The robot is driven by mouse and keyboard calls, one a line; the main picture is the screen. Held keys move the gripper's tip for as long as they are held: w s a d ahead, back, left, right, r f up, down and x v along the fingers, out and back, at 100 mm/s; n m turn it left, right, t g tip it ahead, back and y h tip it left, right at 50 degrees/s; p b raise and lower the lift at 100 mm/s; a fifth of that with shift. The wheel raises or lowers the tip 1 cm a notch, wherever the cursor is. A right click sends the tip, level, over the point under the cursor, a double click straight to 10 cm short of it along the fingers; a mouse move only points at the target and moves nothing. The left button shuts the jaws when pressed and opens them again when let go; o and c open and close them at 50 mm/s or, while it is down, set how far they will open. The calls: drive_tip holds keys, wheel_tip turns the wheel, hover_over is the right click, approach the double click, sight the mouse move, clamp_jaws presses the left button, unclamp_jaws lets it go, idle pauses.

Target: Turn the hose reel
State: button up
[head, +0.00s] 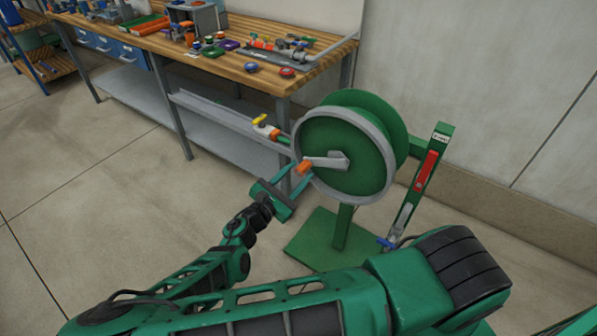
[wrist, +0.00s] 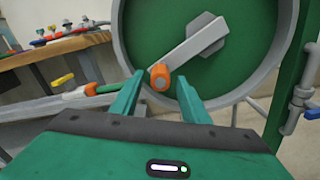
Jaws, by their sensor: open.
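The hose reel (head: 335,155) is a green drum with a grey rim on a green post and base plate. A grey crank arm (head: 325,161) runs left from its hub to an orange handle (head: 304,167). In the wrist view the crank arm (wrist: 190,50) slants down-left to the orange handle (wrist: 160,78). My gripper (head: 297,174) is in front of the reel at the handle. In the wrist view its two green fingers (wrist: 160,92) are open, with the handle's end showing between their tips. Contact with the handle cannot be told.
A workbench (head: 220,68) with tools stands behind at the left. A hose end with a yellow-handled valve (head: 264,126) sticks out left of the reel. A green post with a red handle (head: 427,168) stands at the right. The floor at left is clear.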

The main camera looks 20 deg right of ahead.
drive_tip(key=shift+x, duration=0.95)
clamp_jaws()
drive_tip(key=shift+a, duration=0.1)
drive_tip(key=s+d+f+n, duration=0.5)
drive_tip(key=s+d+n, duration=0.1)
drive_tip(key=n, duration=0.7)
drive_tip(key=shift+s+f, duration=0.35)
drive_tip(key=shift+s, duration=0.5)
